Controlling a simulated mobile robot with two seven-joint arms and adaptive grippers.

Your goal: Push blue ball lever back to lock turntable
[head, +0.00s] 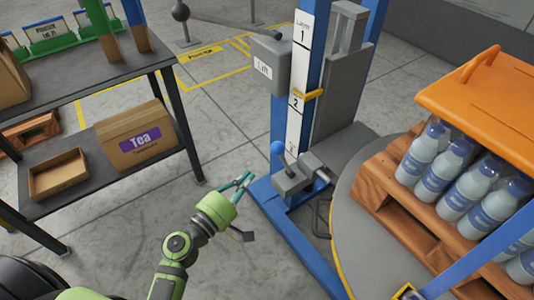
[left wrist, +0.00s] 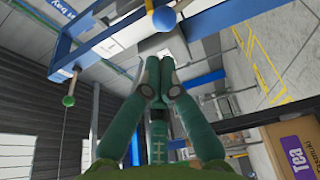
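The blue ball (head: 277,147) tops a short lever on a grey block (head: 292,180) at the foot of the blue lift post. It also shows at the top of the left wrist view (left wrist: 165,19), just beyond my fingertips. The round grey turntable (head: 348,205) with a yellow edge is right of the lever and carries a loaded pallet. My left gripper (head: 246,179) is to the left of and below the ball in the head view, apart from it. Its teal fingers (left wrist: 158,68) are together with nothing between them. My right gripper is out of view.
Water bottles (head: 425,155) stand on a wooden pallet under an orange cover (head: 480,85). A dark shelf at left holds a Tea box (head: 135,138) and an open carton (head: 58,175). A green ball (left wrist: 68,101) shows at left in the wrist view. Floor between shelf and post is clear.

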